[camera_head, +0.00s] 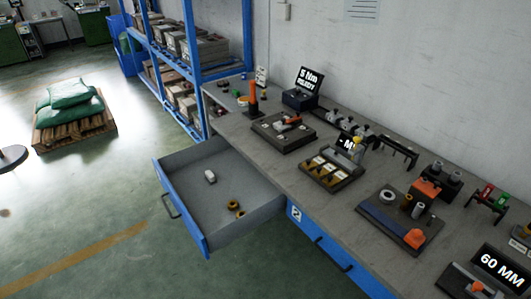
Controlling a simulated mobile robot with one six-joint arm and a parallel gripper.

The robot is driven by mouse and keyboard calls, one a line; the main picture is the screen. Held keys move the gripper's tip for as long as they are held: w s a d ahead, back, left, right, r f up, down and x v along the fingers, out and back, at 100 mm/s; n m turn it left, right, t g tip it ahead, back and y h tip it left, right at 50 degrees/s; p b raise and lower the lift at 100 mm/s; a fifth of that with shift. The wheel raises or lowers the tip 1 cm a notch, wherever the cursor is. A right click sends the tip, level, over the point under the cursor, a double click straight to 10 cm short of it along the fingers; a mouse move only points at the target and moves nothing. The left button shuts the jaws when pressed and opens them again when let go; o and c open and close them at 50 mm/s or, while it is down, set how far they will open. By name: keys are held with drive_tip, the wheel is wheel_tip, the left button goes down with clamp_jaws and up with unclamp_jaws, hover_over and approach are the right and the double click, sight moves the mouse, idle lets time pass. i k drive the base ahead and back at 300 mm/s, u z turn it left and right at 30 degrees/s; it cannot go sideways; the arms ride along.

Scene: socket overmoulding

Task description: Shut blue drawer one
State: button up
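A blue-fronted drawer (180,212) stands pulled far out from under the workbench, left of a shut blue drawer (330,250) marked 2. I cannot see a number on the open one, but its place beside drawer 2 fits blue drawer one. A dark bar handle (170,206) sits on its front, which faces the lower left. Inside the grey tray lie a small white part (210,176) and yellow-and-black parts (236,209). My gripper is not in view.
The grey workbench (235,125) carries fixtures, small parts and displays, one reading 60 MM. A blue shelf rack (190,75) stands behind the drawer. A pallet (75,130) with green sacks lies at the left. The floor before the drawer front is clear.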

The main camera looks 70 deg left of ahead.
sight(202, 207)
drive_tip(key=k, duration=0.5)
drive_tip(key=u, duration=3.55)
drive_tip(key=i, duration=0.5)
